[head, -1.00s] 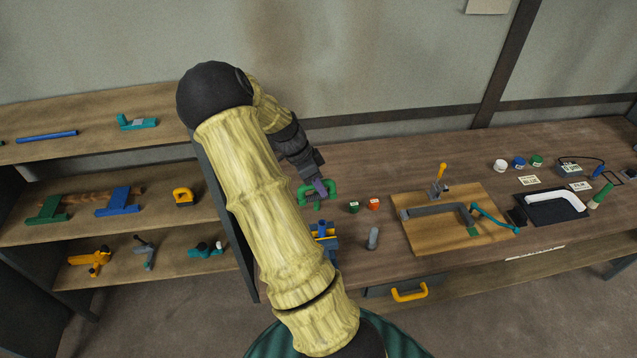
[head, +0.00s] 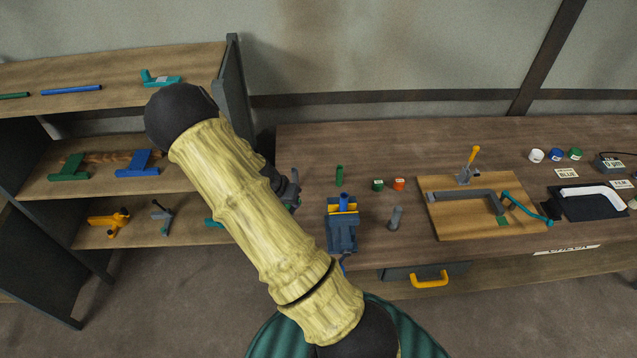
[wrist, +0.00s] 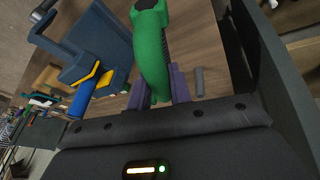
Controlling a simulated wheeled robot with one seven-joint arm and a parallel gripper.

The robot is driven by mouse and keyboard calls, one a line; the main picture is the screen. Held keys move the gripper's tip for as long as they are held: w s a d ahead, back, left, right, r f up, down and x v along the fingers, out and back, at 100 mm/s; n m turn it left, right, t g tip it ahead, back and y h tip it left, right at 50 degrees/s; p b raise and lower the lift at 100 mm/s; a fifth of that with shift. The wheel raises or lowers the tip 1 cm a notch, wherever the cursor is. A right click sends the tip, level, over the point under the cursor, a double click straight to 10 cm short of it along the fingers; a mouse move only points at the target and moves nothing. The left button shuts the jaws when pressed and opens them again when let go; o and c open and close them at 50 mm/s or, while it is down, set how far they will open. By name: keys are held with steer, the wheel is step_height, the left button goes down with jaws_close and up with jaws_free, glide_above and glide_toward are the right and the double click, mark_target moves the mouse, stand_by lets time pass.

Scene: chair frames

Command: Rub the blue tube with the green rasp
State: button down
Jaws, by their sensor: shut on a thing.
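The blue tube (head: 344,202) is held in a dark blue vise (head: 342,236) with yellow jaws on the bench. In the wrist view the blue tube (wrist: 84,98) shows at the left, in the vise (wrist: 95,45). My gripper (head: 291,188) is left of the vise in the head view, partly hidden by my arm. In the wrist view its purple fingers (wrist: 157,88) are shut on the green rasp (wrist: 152,50), which has a curved green body and a dark ridged strip. The rasp appears apart from the tube.
A short green cylinder (head: 339,176) stands behind the vise. A grey cylinder (head: 395,218) and small green (head: 378,185) and orange (head: 399,184) pots are to its right. A wooden board (head: 455,225) lies further right. Shelves (head: 110,175) stand at the left.

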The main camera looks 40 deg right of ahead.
steer(key=a+f+n+t+y+b, duration=0.2)
steer(key=a+f+n, duration=0.7)
steer(key=a, duration=0.5)
steer(key=shift+s+f+n+t+b, duration=0.15)
steer(key=shift+f+n+t+b, duration=0.25)
steer(key=shift+f+t+b, duration=0.55)
steer(key=shift+a+r, duration=0.1)
steer(key=shift+a, duration=0.05)
